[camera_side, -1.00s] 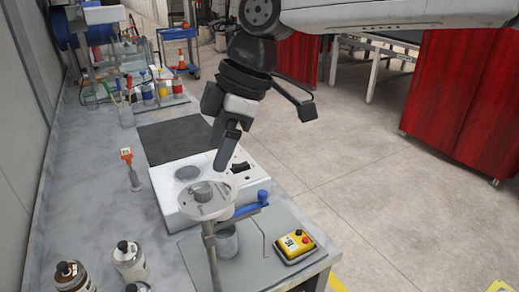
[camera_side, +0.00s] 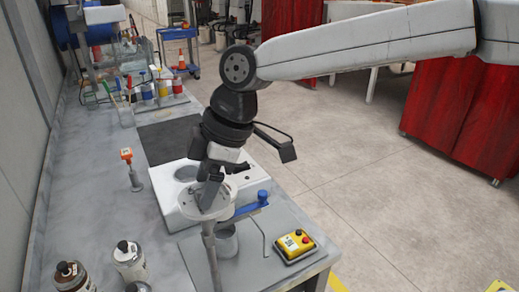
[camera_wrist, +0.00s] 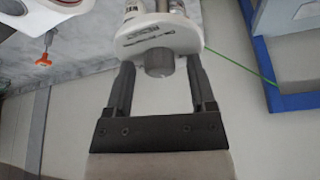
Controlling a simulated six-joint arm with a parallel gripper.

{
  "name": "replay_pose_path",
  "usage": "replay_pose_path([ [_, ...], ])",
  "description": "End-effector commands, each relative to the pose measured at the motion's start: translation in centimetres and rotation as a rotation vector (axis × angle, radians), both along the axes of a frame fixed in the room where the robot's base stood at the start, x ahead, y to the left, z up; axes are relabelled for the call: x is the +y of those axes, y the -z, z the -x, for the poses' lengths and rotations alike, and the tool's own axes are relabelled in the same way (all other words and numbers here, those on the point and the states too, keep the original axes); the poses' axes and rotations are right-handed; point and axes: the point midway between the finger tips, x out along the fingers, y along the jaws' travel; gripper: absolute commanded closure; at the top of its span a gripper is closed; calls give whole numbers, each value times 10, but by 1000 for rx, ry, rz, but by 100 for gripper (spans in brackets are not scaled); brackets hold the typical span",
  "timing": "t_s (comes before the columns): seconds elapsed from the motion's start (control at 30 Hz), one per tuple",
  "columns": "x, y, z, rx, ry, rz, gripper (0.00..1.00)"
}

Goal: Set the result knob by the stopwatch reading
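My gripper (camera_side: 210,190) points down over the round white ring plate (camera_side: 216,211) of a stand at the bench's front part. In the wrist view my gripper (camera_wrist: 162,63) is open, with a finger on each side of a short grey cylinder (camera_wrist: 159,63) at the edge of a white plate with small lettering. Gaps show between the fingers and the cylinder. In the side view my gripper hides the cylinder. I cannot make out a result knob or a stopwatch reading.
A white device (camera_side: 165,206) stands behind the ring stand, with a blue part (camera_side: 262,197) to its right. An orange-topped tool (camera_side: 127,155) stands at left. Bottles (camera_side: 129,262) stand at front left. A dark mat (camera_side: 168,138) lies behind.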

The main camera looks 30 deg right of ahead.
Motion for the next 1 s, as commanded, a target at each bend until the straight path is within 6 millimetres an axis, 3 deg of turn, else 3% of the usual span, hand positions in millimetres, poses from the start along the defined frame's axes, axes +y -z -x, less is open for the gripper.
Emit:
replay_pose_path([
  [0.03, 0, 0, 0, 0, 0, 0, 47],
  [0.2, 0, 0, 0, 0, 0, 0, 100],
  [0.63, 0, -1, 0, 0, 36, 0, 100],
  [1.0, 1, -1, 2, -1, 212, -1, 100],
])
